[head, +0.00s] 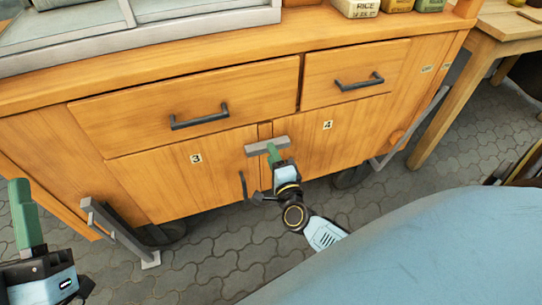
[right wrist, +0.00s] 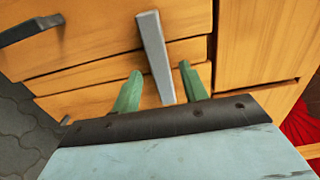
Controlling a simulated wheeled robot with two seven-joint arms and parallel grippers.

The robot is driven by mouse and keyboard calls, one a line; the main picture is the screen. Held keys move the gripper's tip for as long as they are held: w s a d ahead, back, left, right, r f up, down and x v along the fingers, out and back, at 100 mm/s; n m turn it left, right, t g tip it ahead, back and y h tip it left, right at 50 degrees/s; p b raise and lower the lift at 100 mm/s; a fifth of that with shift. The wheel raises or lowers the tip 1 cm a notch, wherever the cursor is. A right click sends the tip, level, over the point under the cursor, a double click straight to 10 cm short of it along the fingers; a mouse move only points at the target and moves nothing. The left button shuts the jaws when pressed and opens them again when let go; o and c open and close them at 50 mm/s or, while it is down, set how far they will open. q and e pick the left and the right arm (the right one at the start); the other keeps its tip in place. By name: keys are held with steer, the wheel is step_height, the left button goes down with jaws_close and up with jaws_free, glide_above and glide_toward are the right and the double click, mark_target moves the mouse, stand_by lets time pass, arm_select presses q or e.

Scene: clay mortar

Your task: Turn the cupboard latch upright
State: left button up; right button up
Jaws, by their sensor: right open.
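The cupboard latch (head: 256,148) is a grey bar lying nearly level across the seam between the doors marked 3 and 4. My right gripper (head: 273,151) is at the latch, its green fingers over the bar's middle to right part. In the right wrist view the latch (right wrist: 152,45) runs between the two spread fingers of my right gripper (right wrist: 160,86), with a gap on each side. Its near end is between the fingertips. My left gripper (head: 25,215) is at the lower left, away from the cupboard; its finger gap does not show clearly.
Door 3 (head: 180,180) and door 4 (head: 325,145) are shut. Two drawers with dark handles (head: 199,117) (head: 360,81) sit above. A dark door handle (head: 243,185) is below the latch. A wooden table (head: 505,25) stands at right. Paved floor lies in front.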

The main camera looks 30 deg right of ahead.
arm_select(q)
steer(key=shift+s+a+r+t, duration=0.1)
steer(key=shift+s+r+t, duration=0.15)
steer(key=shift+t, duration=0.15)
arm_select(e)
steer(key=shift+x, duration=0.8)
steer(key=shift+c, duration=0.4)
jaws_close()
